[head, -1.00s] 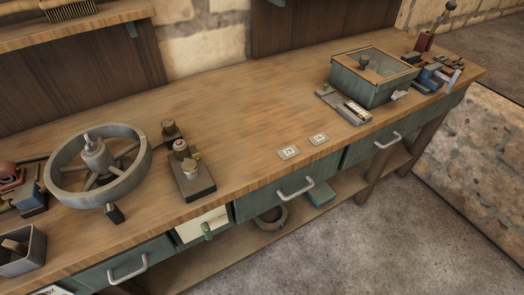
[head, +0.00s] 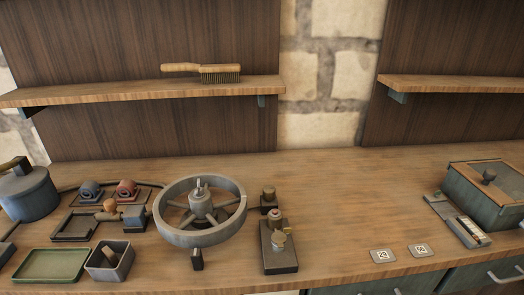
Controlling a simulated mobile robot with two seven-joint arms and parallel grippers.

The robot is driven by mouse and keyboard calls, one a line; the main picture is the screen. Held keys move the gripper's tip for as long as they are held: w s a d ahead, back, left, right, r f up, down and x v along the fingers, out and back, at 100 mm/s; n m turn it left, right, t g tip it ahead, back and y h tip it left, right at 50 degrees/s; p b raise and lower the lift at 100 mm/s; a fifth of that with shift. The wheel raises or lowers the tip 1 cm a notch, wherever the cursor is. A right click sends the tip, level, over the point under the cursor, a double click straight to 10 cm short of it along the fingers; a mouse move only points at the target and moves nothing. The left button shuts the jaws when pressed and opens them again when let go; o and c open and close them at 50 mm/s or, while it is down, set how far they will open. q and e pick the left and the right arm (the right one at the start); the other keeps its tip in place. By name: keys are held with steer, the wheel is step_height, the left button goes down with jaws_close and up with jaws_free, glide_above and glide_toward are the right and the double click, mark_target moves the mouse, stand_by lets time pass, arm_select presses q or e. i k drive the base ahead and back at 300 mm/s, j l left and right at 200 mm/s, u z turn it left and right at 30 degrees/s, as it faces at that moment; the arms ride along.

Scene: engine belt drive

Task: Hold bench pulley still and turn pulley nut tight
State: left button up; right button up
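A large grey spoked wheel (head: 238,213) stands on the workbench left of centre in the head view. It looks like the bench pulley, though a belt is not visible on it. A raised hub (head: 202,206) rises at its middle, with a small pale upright piece on top. I cannot tell whether the pulley nut is there; it is too small to make out. Neither of my grippers is in view, and nothing is touching the wheel.
A dark block with small fittings (head: 280,262) stands close right of the wheel. Left are a small grey bin (head: 123,267), a green tray (head: 51,265) and a lidded pot (head: 30,193). The bench between is mostly clear.

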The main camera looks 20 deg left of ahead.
mark_target(199, 192)
steer(key=k+j+u, duration=0.1)
steer(key=j+u, duration=0.15)
steer(key=u, duration=0.25)
steer(key=j+u, duration=0.25)
steer(key=u, duration=0.25)
steer(key=i+j, duration=0.2)
steer(key=i, duration=0.15)
